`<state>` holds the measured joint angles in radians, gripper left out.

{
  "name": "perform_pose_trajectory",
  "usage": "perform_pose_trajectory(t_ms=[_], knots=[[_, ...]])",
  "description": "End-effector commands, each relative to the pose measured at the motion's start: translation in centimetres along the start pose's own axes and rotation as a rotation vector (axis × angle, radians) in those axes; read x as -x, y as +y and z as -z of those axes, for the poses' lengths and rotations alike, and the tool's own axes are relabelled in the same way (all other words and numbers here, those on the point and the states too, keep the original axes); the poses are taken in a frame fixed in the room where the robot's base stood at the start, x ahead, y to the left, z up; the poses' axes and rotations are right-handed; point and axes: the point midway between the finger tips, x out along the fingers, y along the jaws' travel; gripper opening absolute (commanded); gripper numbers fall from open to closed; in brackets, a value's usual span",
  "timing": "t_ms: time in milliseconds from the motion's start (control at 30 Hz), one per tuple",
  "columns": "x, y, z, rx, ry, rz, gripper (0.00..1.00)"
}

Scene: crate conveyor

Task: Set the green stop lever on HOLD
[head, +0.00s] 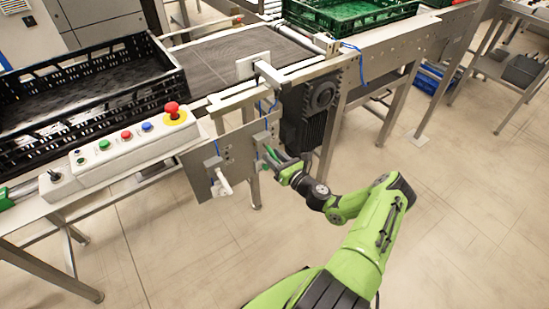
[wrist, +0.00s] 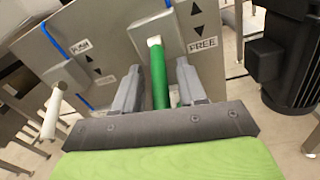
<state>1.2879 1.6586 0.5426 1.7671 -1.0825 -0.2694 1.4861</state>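A FREE label (wrist: 203,44) with up and down arrows is on the plate to the right of the lever. No HOLD label is readable. In the head view my gripper (head: 273,160) is at the plate below the conveyor edge, and the green lever (head: 268,150) is partly hidden there.
A dark motor (wrist: 290,58) is close on the right. The button box (head: 130,143) and a black crate (head: 176,82) are at left. Floor around my arm is clear.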

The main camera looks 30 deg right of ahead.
Motion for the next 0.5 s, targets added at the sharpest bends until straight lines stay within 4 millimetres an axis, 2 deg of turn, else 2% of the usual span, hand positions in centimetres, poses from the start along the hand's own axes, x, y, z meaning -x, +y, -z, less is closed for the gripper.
perform_pose_trajectory(t_ms=[33, 233, 500], knots=[[0.02, 0.0, -0.01, 0.0, 0.0, 0.0, 0.32], [0.04, 0.0, 0.0, 0.0, 0.0, 0.0, 0.02], [0.05, 0.0, 0.0, 0.0, 0.0, 0.0, 0.0]])
